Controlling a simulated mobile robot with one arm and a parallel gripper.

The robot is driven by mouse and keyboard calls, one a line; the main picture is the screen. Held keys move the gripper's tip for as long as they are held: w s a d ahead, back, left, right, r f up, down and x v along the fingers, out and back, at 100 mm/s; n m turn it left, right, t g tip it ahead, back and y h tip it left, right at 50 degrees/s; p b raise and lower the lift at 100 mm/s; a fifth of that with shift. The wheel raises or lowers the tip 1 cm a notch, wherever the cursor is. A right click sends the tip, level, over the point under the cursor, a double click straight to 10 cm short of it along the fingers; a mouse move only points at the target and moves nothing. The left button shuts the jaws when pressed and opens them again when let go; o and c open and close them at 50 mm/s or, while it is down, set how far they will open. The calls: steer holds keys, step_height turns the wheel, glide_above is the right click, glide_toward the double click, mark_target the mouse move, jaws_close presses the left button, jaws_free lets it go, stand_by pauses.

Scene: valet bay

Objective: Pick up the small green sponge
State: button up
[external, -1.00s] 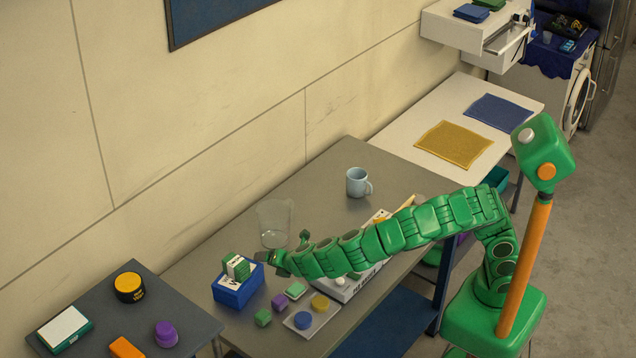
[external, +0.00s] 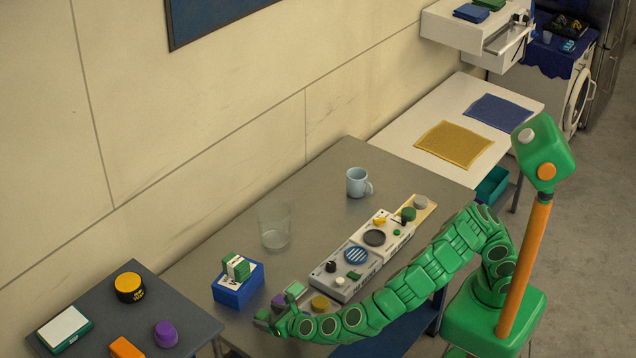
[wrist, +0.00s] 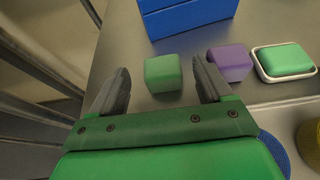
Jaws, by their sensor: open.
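The small green sponge (wrist: 163,73) is a blocky green piece on the grey table. In the wrist view it lies between the tips of my open gripper (wrist: 161,70), with a gap on both sides. In the external view my gripper (external: 268,318) is low at the near left part of the table, and the sponge is hard to tell apart from it. A purple block (wrist: 229,62) sits right of the sponge, just beyond the right finger. A green piece in a white-rimmed dish (wrist: 287,60) lies farther right.
A blue box (external: 238,290) holding green and white pieces stands just behind the sponge. A clear glass (external: 274,228), a light blue mug (external: 357,182) and a panel with knobs (external: 345,268) are on the table. A dark side table (external: 85,300) is at left.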

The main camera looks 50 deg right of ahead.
mark_target(264, 314)
steer(key=x, duration=0.3)
steer(key=shift+w+d+f, duration=0.15)
steer(key=shift+w+f, duration=0.15)
steer(key=shift+x, duration=0.75)
steer(key=shift+r, duration=0.1)
steer(key=shift+c, duration=0.3)
steer(key=c, duration=1)
